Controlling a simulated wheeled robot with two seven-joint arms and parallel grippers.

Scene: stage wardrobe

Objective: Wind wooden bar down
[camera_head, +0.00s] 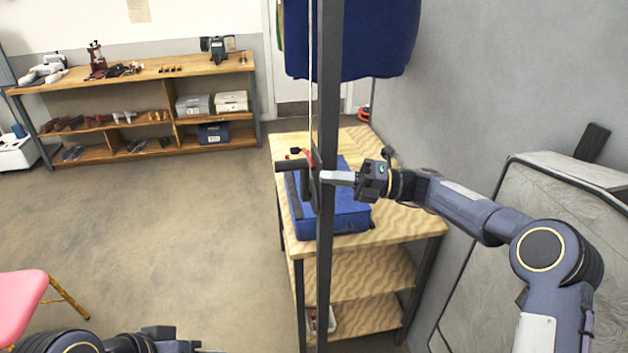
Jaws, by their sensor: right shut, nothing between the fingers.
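A dark upright post (326,270) runs from top to bottom of the view in front of a wooden table. A crank with a dark handle (291,165) and a small red part (308,156) sits on the post at about table height. My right gripper (327,177) is shut and empty, its fingertips at the post close to the crank; I cannot tell whether they touch it. A pale cord (310,80) runs up beside the post. A blue cloth (352,40) hangs at the top. The wooden bar is not clearly seen. My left gripper (200,351) shows only partly at the bottom edge.
A blue case (345,215) lies on the wooden table (405,228) behind the post. A wooden shelf unit (160,72) with tools and boxes stands along the far wall. A pink stool (20,300) is at the lower left.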

